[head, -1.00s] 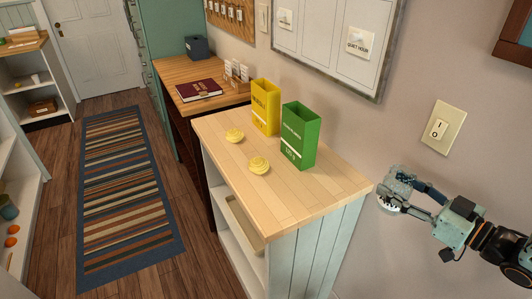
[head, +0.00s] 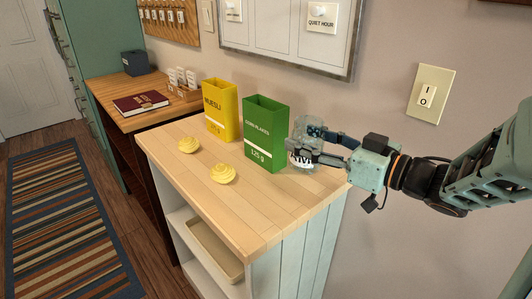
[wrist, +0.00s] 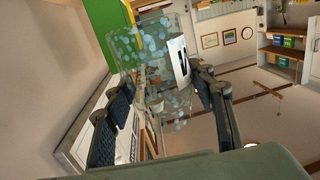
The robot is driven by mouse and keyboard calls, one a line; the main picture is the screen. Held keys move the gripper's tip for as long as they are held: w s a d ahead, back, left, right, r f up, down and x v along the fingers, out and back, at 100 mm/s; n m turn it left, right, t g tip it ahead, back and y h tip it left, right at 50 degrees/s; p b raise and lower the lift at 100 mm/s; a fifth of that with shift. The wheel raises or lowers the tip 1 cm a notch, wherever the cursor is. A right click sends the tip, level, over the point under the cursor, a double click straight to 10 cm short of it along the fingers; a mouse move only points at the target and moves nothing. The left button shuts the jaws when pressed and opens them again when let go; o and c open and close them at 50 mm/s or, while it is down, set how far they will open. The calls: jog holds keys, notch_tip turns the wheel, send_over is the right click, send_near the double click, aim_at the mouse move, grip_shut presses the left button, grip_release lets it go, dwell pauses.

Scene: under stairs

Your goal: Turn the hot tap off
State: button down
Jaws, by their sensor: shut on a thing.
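No tap is in either view. My gripper (head: 303,150) is at the right end of the wooden counter, just right of the green cornflakes box. It is shut on a clear glass (head: 306,133) with a white label carrying dark letters. In the wrist view the glass (wrist: 150,50) has pale blue spots and sits between the two dark finger pads of my gripper (wrist: 163,100). I cannot tell whether the glass touches the counter.
The counter (head: 290,208) holds the green box (head: 265,135), a yellow muesli box (head: 220,110) and two yellow swirled things (head: 223,174). A wall switch (head: 430,94) is above right. A lower wooden desk (head: 130,90) stands behind. The counter's front right is clear.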

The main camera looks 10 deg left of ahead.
jog(key=w+a+f+b, duration=0.1)
jog(key=w+a+f, duration=0.1)
jog(key=f, duration=0.1)
jog(key=w+a+f+b, duration=0.1)
jog(key=w+a+f, duration=0.1)
jog(key=a+f, duration=0.1)
jog(key=w+a+f+b, duration=0.2)
jog(key=f, duration=0.3)
jog(key=shift+w+a+f, duration=0.2)
jog(key=shift+w+a, duration=0.05)
jog(key=shift+w, duration=0.1)
jog(key=c, duration=0.9)
grip_release()
jog(key=shift+f, duration=0.1)
jog(key=shift+r, duration=0.25)
jog(key=p+v, duration=0.1)
jog(key=v, duration=1.1)
jog(key=shift+f+p, duration=0.1)
jog(key=shift+p, duration=0.2)
